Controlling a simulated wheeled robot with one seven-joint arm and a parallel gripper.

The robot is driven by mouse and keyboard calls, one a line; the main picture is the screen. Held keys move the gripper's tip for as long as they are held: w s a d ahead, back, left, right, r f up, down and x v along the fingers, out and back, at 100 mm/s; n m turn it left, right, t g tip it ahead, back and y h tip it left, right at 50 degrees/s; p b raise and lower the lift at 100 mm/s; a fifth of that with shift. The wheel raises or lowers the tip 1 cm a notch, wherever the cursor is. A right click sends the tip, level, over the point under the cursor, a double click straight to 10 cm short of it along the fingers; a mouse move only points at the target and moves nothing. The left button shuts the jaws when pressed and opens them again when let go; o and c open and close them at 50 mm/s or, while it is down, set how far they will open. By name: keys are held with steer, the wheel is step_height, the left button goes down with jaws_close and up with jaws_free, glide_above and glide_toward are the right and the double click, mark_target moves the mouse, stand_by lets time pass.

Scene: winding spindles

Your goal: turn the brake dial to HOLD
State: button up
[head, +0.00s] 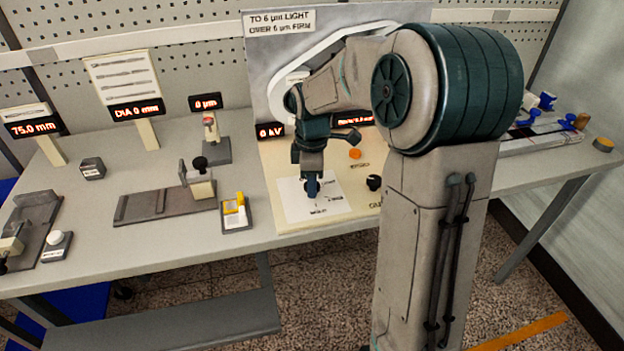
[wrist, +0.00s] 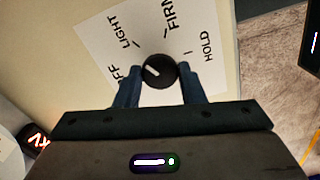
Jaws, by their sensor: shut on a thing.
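The brake dial (wrist: 160,72) is a round black knob with a short white pointer mark, on a white card (wrist: 98,38) marked OFF, LIGHT, FIRM and HOLD. In the wrist view the mark points up and left, roughly toward LIGHT. The HOLD label (wrist: 207,46) lies to the right of the dial. My gripper (wrist: 161,77) is shut on the dial, one blue finger at each side. In the head view my gripper (head: 312,190) points down over the card (head: 299,208) and mostly hides the dial.
Another black knob (head: 374,183) and an orange button (head: 355,154) are on the same cream panel, right of my gripper. A tilted sign board (head: 262,60) stands behind. A small block with yellow parts (head: 236,213) sits to the left.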

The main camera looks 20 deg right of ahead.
steer(key=shift+m, duration=0.3)
steer(key=m, duration=1.1)
steer(key=shift+m, duration=0.4)
steer(key=m, duration=0.6)
steer(key=shift+p, duration=0.35)
steer(key=m, duration=0.5)
steer(key=shift+m+p, duration=0.3)
steer(key=o, duration=1)
